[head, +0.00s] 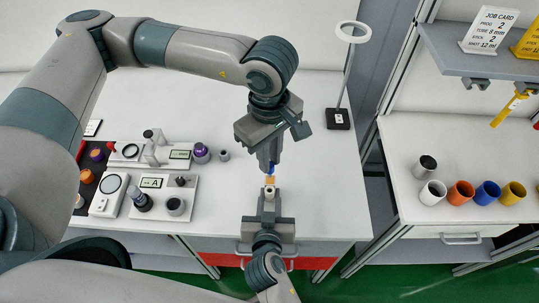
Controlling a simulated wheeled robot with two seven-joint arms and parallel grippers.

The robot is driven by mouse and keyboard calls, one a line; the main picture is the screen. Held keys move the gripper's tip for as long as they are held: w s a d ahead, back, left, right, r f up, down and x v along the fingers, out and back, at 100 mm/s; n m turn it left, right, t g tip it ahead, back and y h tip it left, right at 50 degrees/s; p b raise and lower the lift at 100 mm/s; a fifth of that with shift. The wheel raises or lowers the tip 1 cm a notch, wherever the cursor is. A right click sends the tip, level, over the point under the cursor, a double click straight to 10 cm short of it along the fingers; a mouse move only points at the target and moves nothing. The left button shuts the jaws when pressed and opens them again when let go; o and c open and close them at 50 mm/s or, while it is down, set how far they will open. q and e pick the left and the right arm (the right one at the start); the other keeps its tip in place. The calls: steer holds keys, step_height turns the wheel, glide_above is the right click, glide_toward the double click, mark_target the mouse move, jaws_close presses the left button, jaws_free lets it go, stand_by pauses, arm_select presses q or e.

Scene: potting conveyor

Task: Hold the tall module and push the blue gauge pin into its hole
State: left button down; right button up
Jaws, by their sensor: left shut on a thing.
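My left gripper (272,170) points down over the front of the white bench. It is shut on a small blue piece, which looks like the blue gauge pin (271,167); the fingers hide most of it. Just below is a small piece with an orange top and a pale body with a dark spot, apparently the tall module (269,190). It stands between the fingertips of my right gripper (269,196), which comes from the front edge and looks shut on it. Whether the pin touches the module or has entered a hole, I cannot tell.
White fixtures with gauges and knobs (152,183) stand at the left, beside a dark tray (92,160) with coloured parts. A ring-topped stand (338,119) is at the back right. Several coloured cups (460,192) stand on the right bench, below a grey shelf (470,58).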

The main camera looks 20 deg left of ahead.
mark_target(270, 176)
stand_by(0.6)
arm_select(q)
steer(key=shift+n, duration=1.5)
steer(key=shift+f, duration=0.2)
steer(key=shift+f, duration=2.55)
steer(key=shift+f, duration=2.05)
steer(key=c, duration=1.6)
jaws_free()
steer(key=shift+r, duration=0.2)
